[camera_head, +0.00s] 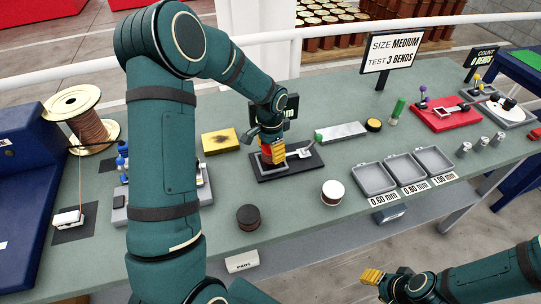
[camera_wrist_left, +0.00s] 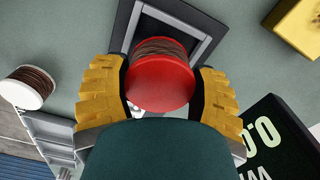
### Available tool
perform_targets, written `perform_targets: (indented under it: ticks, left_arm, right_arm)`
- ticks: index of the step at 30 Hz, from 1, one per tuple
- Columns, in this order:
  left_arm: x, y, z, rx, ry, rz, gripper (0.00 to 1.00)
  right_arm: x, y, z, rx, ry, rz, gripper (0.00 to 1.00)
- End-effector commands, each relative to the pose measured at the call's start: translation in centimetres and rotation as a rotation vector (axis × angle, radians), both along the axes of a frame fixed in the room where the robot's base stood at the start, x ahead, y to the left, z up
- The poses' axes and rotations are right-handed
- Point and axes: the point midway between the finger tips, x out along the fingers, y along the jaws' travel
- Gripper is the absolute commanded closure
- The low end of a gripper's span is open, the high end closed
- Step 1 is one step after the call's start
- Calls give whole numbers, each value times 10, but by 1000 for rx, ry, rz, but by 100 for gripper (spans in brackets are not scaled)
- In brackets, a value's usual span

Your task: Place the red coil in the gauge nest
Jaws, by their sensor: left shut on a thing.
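My left gripper (camera_head: 272,158) is over the black gauge base (camera_head: 308,166), in the middle of the bench. In the left wrist view its yellow fingers (camera_wrist_left: 160,95) are shut on the red coil (camera_wrist_left: 160,82), one on each side. The coil has a red flange facing the camera and dark wire behind it. The grey square frame of the gauge nest (camera_wrist_left: 207,47) shows beyond the coil, which overlaps its opening. I cannot tell whether the coil touches the nest. My right gripper (camera_head: 384,285) is at the bottom right, away from the bench; its finger gap is unclear.
A white-flanged coil (camera_head: 332,192) and a black coil (camera_head: 248,217) stand near the front edge. Grey trays with millimetre labels (camera_head: 374,179) are to the right. A yellow block (camera_head: 220,140) lies left of the gauge, and the dark display (camera_wrist_left: 272,140) stands close beside my left gripper.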

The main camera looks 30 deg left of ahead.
Motion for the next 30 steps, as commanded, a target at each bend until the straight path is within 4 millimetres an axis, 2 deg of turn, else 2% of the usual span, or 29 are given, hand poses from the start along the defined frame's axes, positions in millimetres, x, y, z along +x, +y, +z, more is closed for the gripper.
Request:
perform_targets:
  ticks: [3,5,17,18,20,30]
  left_arm:
    - [0,0,-19,0,3,-1,81]
    - [0,0,-24,0,1,0,81]
    - [0,0,-29,1,0,0,81]
    - [0,0,-29,0,1,0,25]
    - [0,0,-28,0,1,0,5]
    - [0,0,-27,0,1,0,5]
  right_arm:
    - [0,0,-2,0,0,0,53]
    - [0,0,-3,-1,0,0,53]
    - [0,0,-6,-1,1,1,53]
    - [-1,0,-6,-1,2,1,53]
    - [-1,0,-5,-1,2,1,53]
    - [-1,0,-4,-1,2,1,53]
